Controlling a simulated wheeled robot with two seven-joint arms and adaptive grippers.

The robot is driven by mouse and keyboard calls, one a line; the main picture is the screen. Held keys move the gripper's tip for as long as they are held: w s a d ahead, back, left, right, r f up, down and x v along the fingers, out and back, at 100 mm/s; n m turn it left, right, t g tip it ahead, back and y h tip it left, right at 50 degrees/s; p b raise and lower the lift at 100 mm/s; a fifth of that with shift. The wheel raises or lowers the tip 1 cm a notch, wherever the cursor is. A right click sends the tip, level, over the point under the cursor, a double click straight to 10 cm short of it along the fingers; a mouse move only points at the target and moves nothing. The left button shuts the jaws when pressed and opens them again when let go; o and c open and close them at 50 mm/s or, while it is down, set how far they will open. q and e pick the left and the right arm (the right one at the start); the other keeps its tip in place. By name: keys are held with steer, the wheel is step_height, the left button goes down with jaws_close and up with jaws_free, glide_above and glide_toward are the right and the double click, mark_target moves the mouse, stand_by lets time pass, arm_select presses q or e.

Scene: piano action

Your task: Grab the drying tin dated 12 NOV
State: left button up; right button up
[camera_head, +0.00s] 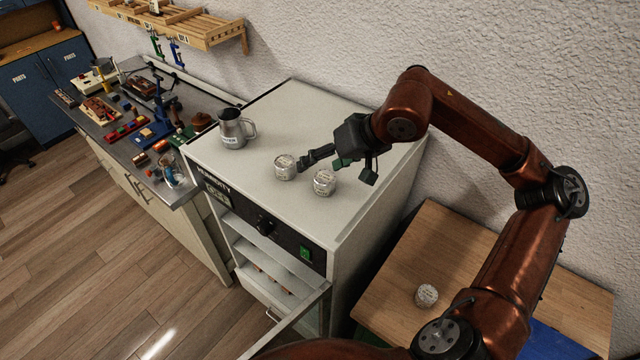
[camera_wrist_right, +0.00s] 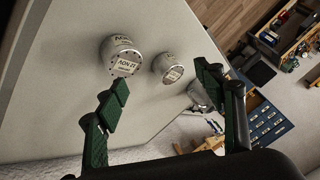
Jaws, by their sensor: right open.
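Two small silver tins with pale labelled lids stand upright on top of the white humidity cabinet (camera_head: 262,113). One is the left tin (camera_head: 285,168), the other the front-right tin (camera_head: 324,183). In the right wrist view the nearer tin (camera_wrist_right: 122,60) carries an upside-down date with NOV, its number unclear to me; the farther tin (camera_wrist_right: 168,68) has a label too small to read surely. My right gripper (camera_head: 336,170) is open and empty above the cabinet, its fingers spread behind the tins. A third tin (camera_head: 426,295) sits on the wooden table. My left gripper is out of view.
A metal mug (camera_head: 233,129) stands on the cabinet left of the tins. The wooden table (camera_head: 450,235) is at the right, by the wall. A cluttered workbench (camera_head: 115,105) is at the left. The cabinet's door (camera_head: 295,322) hangs open below. The cabinet's rear top is clear.

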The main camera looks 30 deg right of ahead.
mark_target(327, 178)
steer(key=w+f+n, duration=0.1)
steer(key=f, duration=0.2)
steer(key=w+d+f+n+h, duration=0.1)
steer(key=f+n, duration=0.1)
steer(key=f, duration=0.1)
steer(key=w+d+f+n+h, duration=0.1)
steer(key=f, duration=0.2)
steer(key=shift+w+d+f+g, duration=0.1)
steer(key=shift+d+f+g, duration=0.1)
steer(key=shift+f+g, duration=0.15)
steer(key=shift+c, duration=0.3)
steer(key=c, duration=1.3)
